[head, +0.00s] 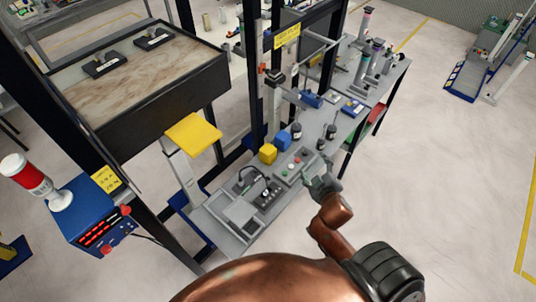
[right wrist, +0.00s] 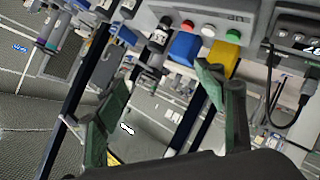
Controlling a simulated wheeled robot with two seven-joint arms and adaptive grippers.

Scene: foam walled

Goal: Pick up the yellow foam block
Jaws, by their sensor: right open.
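The yellow foam block (head: 268,153) stands on the grey workbench (head: 232,246), beside a blue block (head: 282,138). My right gripper (head: 323,184) is at the bench's near right edge, to the right of and below the yellow block in the head view, apart from it. In the right wrist view the jaws (right wrist: 160,100) are spread with nothing between them. The yellow block (right wrist: 224,58) shows there behind the right finger, which hides part of it; the blue block (right wrist: 184,48) is left of it. My left gripper is not in view.
A grey button box (head: 292,166) lies between my right gripper and the yellow block. Dark bottles (head: 331,131) stand to the right of the blocks. A black device with cables (head: 266,194) is nearer. A black frame post (head: 253,75) rises behind.

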